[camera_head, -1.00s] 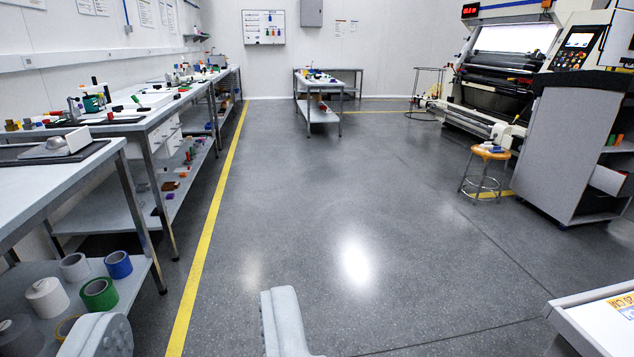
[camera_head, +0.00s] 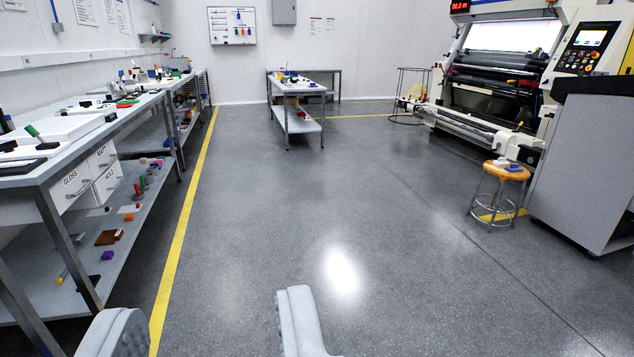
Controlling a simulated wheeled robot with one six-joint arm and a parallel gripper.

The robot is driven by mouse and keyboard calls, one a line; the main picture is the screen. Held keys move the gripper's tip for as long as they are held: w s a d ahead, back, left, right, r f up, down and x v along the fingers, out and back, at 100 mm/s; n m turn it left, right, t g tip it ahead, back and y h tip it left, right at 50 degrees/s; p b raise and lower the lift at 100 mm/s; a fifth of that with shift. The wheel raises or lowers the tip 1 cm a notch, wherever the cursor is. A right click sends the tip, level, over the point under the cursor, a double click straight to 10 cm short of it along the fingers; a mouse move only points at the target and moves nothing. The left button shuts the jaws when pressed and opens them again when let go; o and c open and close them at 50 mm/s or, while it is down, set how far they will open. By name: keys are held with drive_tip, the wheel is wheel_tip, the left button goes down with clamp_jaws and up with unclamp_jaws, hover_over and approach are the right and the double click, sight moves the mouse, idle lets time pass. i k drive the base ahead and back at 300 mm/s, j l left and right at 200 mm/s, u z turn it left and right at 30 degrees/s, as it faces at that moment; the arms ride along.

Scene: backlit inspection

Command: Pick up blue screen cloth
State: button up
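A small blue item (camera_head: 514,169) lies on the orange-topped stool (camera_head: 508,175) at the right, beside a pale item (camera_head: 501,162). It is too small to tell for sure whether it is the blue screen cloth. My gripper (camera_head: 206,312) shows at the bottom of the view with its two grey fingers wide apart. Nothing is between them but bare floor and the yellow line. The gripper is far from the stool, lower and to its left.
A long workbench (camera_head: 60,165) with drawers and a cluttered lower shelf runs along the left. A table (camera_head: 298,88) stands at the back. The inspection machine (camera_head: 490,85) and a grey cabinet (camera_head: 577,165) stand at the right. The middle floor (camera_head: 300,190) is clear.

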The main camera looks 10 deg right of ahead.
sight(514, 168)
drive_tip(key=i+l+z, duration=0.15)
drive_tip(key=i+z, duration=0.35)
drive_tip(key=i+j+z, duration=0.1)
drive_tip(key=i+z, duration=0.4)
drive_tip(key=i+j+z, duration=0.3)
drive_tip(key=i+z, duration=0.2)
drive_tip(key=i+l+z, duration=0.15)
drive_tip(key=i+z, duration=0.2)
drive_tip(key=i, duration=0.35)
drive_tip(key=i+z, duration=0.35)
drive_tip(key=i, duration=0.3)
drive_tip(key=i+l+u, duration=0.2)
drive_tip(key=i+u, duration=0.2)
drive_tip(key=i, duration=0.15)
drive_tip(key=i+l+u, duration=0.4)
drive_tip(key=i, duration=0.15)
